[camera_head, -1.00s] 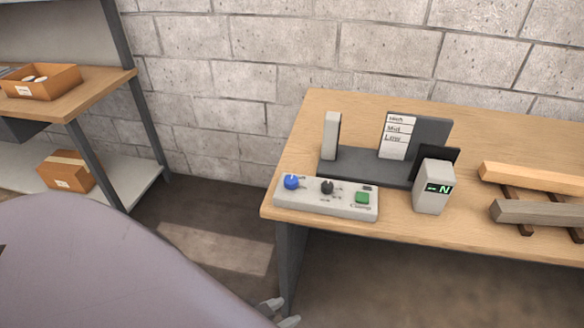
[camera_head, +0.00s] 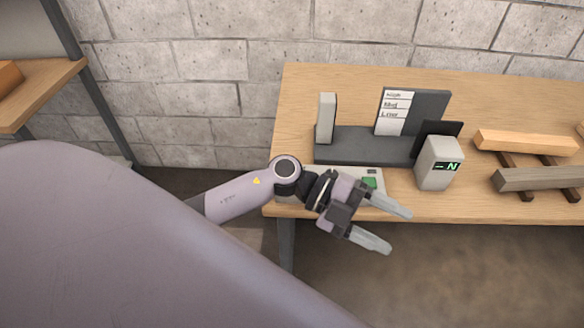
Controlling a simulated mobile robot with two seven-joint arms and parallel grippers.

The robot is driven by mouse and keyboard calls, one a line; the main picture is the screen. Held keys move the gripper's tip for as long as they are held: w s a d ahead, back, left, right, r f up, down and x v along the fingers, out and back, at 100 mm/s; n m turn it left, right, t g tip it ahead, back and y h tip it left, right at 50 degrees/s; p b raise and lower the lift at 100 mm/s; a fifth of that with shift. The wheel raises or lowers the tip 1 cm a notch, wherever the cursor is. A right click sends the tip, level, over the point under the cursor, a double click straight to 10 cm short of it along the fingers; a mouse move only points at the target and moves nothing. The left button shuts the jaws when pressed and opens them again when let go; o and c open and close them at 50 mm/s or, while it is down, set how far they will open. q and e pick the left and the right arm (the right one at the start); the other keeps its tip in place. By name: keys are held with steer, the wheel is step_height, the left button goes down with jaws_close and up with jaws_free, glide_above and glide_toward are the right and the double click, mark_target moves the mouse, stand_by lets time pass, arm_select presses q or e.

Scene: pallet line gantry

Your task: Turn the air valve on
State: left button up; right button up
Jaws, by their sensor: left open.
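A light grey control box (camera_head: 350,172) sits at the front left edge of the wooden table, partly covered by my left arm. Its green button (camera_head: 369,182) still shows. The blue knob and the black knob on the box are hidden behind the arm now. My left gripper (camera_head: 396,230) is open and empty, in front of the box's right end and past the table's front edge, with its fingers pointing right. I cannot tell whether it touches the box. My right gripper is out of view.
A dark grey fixture (camera_head: 360,147) with an upright block and a High/Mid/Low label card stands behind the box. A grey display unit (camera_head: 438,165) showing N stands to the right. Wooden beams (camera_head: 525,142) lie further right on the table (camera_head: 330,82). A shelf (camera_head: 38,92) is at left.

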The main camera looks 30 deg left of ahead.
arm_select(q)
steer(key=w+a+y, duration=0.2)
steer(key=a+y, duration=0.3)
steer(key=a, duration=0.2)
steer(key=w+a+g+y, duration=0.1)
steer(key=w+a+y, duration=0.2)
steer(key=a+y, duration=0.2)
steer(key=w+a+f+g+y, duration=0.1)
steer(key=a+y, duration=0.4)
steer(key=a, duration=0.6)
steer(key=shift+w+a+n+y, duration=0.2)
steer(key=shift+w+n+y, duration=0.2)
steer(key=shift+w, duration=0.35)
steer(key=shift+a+f, duration=0.1)
steer(key=shift+a, duration=0.2)
step_height(320, 180, down, 7)
steer(key=shift+r+p, duration=0.15)
steer(key=shift+p, duration=0.35)
steer(key=c, duration=1.1)
